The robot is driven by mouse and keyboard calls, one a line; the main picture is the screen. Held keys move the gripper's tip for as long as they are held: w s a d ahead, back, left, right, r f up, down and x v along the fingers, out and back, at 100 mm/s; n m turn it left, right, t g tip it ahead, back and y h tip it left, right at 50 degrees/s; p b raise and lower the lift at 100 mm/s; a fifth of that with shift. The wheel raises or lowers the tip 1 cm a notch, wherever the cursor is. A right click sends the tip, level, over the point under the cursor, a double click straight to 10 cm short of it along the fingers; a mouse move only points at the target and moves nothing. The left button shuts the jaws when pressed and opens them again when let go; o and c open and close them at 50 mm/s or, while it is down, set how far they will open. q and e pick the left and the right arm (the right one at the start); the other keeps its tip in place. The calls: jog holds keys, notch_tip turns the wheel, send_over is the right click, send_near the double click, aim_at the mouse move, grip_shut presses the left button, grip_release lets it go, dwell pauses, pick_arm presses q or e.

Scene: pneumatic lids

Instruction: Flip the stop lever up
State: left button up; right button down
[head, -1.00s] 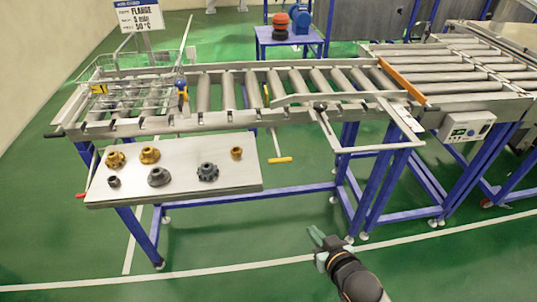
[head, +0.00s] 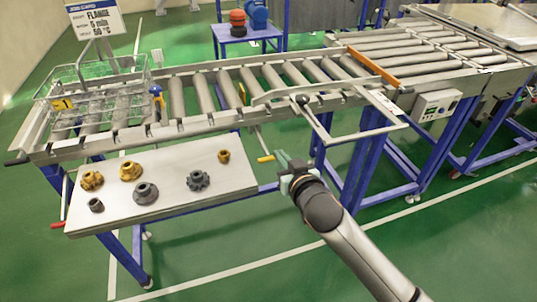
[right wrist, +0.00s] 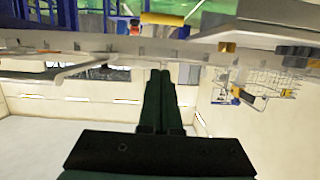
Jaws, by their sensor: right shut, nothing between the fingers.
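A lever with a yellow grip (head: 265,159) hangs down on a thin rod from the near side of the roller conveyor; it may be the stop lever, but no label shows. My right gripper (head: 282,161) is shut and empty, close to the right of this grip in the head view. Whether they touch is not clear. In the right wrist view the shut fingers (right wrist: 160,73) point toward the yellow grip (right wrist: 162,19), with a visible gap between them. My left gripper is not in view.
A roller conveyor (head: 185,125) carries a wire basket (head: 95,97) at left. A metal shelf (head: 165,212) in front holds several brown and grey flanges. A light frame (head: 350,137) juts out right of my gripper. A red handle (head: 57,225) is at the shelf's left.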

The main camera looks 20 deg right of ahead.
send_over(270, 158)
jog(key=w, duration=0.2)
notch_tip(270, 158, down, 3)
jog(key=shift+s+r, duration=0.1)
jog(key=shift+r, duration=0.1)
jog(key=shift+s+f, duration=0.9)
jog(key=shift+f, duration=0.3)
jog(key=shift+s+f, duration=0.35)
jog(key=shift+f, duration=0.15)
